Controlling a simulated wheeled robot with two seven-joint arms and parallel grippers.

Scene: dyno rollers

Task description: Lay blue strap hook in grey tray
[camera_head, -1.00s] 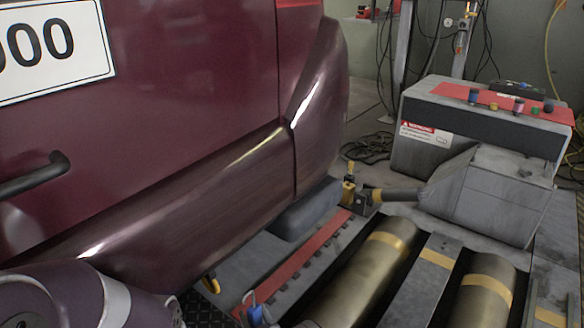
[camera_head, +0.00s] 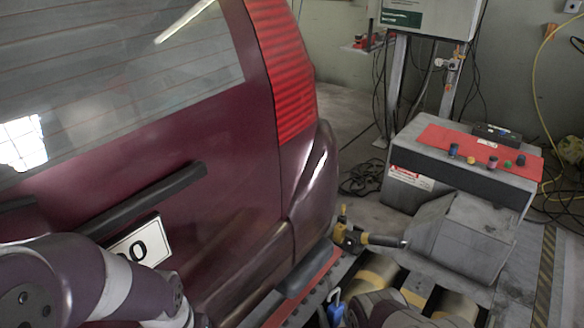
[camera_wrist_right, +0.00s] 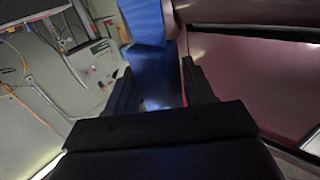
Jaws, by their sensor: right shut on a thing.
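The blue strap hook (camera_head: 335,306) shows at the bottom edge of the head view, beside my right arm. In the right wrist view the blue strap (camera_wrist_right: 150,55) runs up between the two dark fingers of my right gripper (camera_wrist_right: 158,92), which is shut on it. The hook is held up in front of the rollers and the rear of the car; its lower part is cut off by the frame. My left arm comes in at lower left, but its gripper is out of view. I cannot make out a grey tray in either view.
The maroon car (camera_head: 150,130) fills the left side. A grey cabinet (camera_head: 465,240) with a red top (camera_head: 440,139) bearing several small coloured items stands at right. Brass rollers (camera_head: 375,283) lie in the floor before it. A yellow-and-grey fitting (camera_head: 347,237) stands between car and cabinet.

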